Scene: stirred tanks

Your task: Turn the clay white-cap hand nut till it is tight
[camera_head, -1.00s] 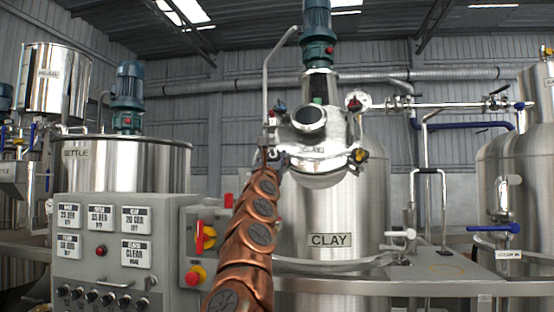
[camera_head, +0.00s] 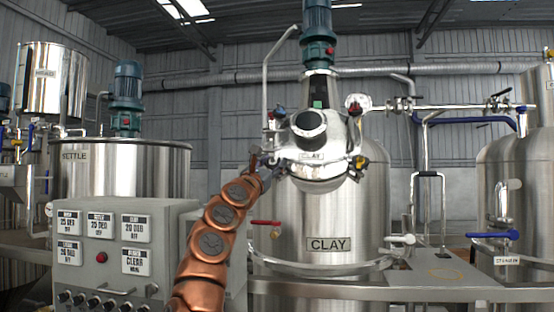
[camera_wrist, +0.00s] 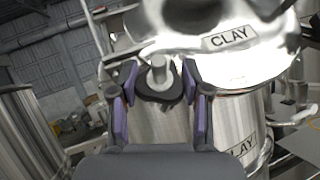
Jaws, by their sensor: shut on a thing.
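The CLAY tank (camera_head: 325,212) stands in the middle of the head view, its domed steel lid (camera_head: 325,150) ringed by hand nuts. My gripper (camera_head: 268,163) is at the left front of the lid rim. In the wrist view my gripper (camera_wrist: 158,95) has its purple-padded fingers on either side of a dark hand nut (camera_wrist: 152,95) and is shut on it. A pale round post or cap (camera_wrist: 158,68) stands up from the nut. In the head view this nut is mostly hidden by my gripper and too small to read its cap colour.
A red-handled valve (camera_head: 265,222) sticks out below my gripper. The grey control panel (camera_head: 120,250) stands left of my arm.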

